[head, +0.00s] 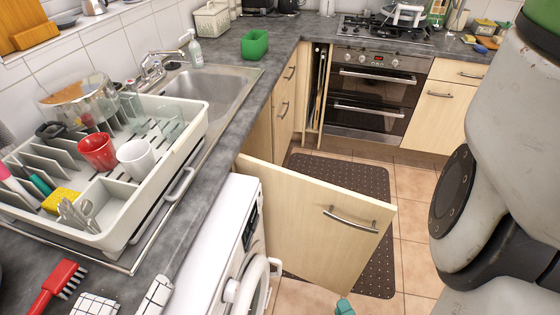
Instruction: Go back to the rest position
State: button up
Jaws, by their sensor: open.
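My arm fills the right side of the head view, with pale grey links and dark joints, in front of the floor and the right-hand cabinets. My gripper and its fingertips do not show in this view, so I see nothing held. A small teal piece (344,307) shows at the bottom edge, cut off by the frame; I cannot tell what it is.
An open wooden cabinet door (310,222) juts out over the dark mat (345,178). A white dish rack (192,150) with a red cup (97,151) and a white cup (137,160) stands by the steel sink (221,84). A green tub (254,44) sits behind it. Tiled floor (414,210) is free.

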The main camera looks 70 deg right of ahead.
jog(key=w+a+f+n+g+y, duration=0.1)
jog(key=w+a+f+n+y, duration=0.2)
jog(key=n+y, duration=0.7)
jog(key=w+f+n+y, duration=0.2)
jog(key=w+n+y, duration=0.3)
jog(key=n+y, duration=0.45)
jog(key=w+d+r+n+g+h, duration=0.3)
jog(key=w+r+n+g+h, duration=0.2)
jog(key=w+r+n+g, duration=0.2)
jog(key=shift+w+d+r+n+g, duration=0.35)
jog(key=shift+w+n+g, duration=0.15)
jog(key=shift+w+n, duration=0.3)
